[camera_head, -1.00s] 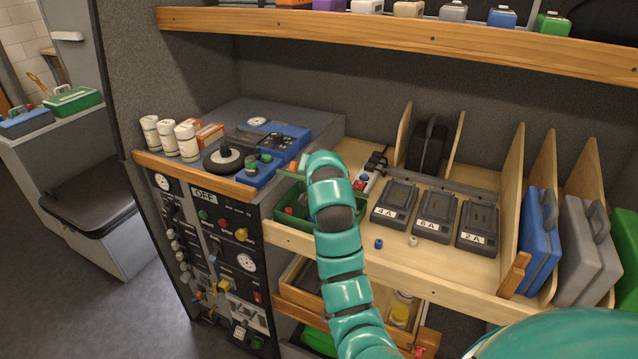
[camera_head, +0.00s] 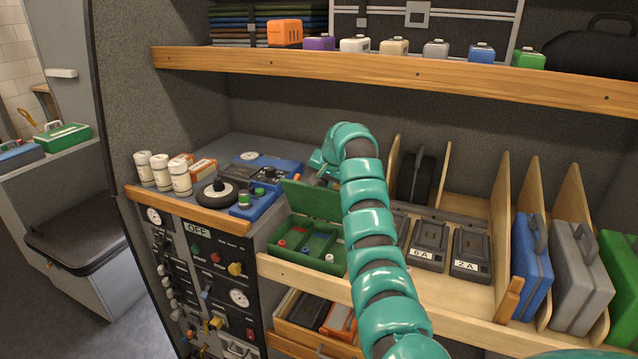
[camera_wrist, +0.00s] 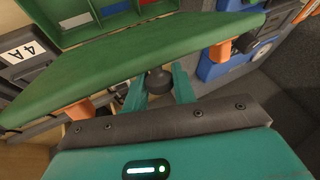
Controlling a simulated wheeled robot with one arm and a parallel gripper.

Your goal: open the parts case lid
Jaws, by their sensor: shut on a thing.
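The green parts case (camera_head: 290,257) stands on the wooden shelf, right of the control panel. Its lid (camera_head: 308,201) is raised, standing tilted up at the back, and the compartments with small red, blue and white parts show. In the wrist view the lid (camera_wrist: 110,70) crosses the picture, with the case's compartments (camera_wrist: 60,32) beyond it. My gripper (camera_head: 322,170) is behind the lid's upper edge. In the wrist view my gripper (camera_wrist: 160,90) is shut on a dark round knob (camera_wrist: 158,78) at the lid. My arm hides part of the shelf.
A blue device (camera_head: 255,200) lies left of the case. Labelled chargers (camera_head: 430,245) stand to the right, beyond my arm. Wooden dividers (camera_head: 500,200) and a blue case (camera_head: 532,260) are farther right. An upper shelf (camera_head: 400,72) with small coloured boxes runs above.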

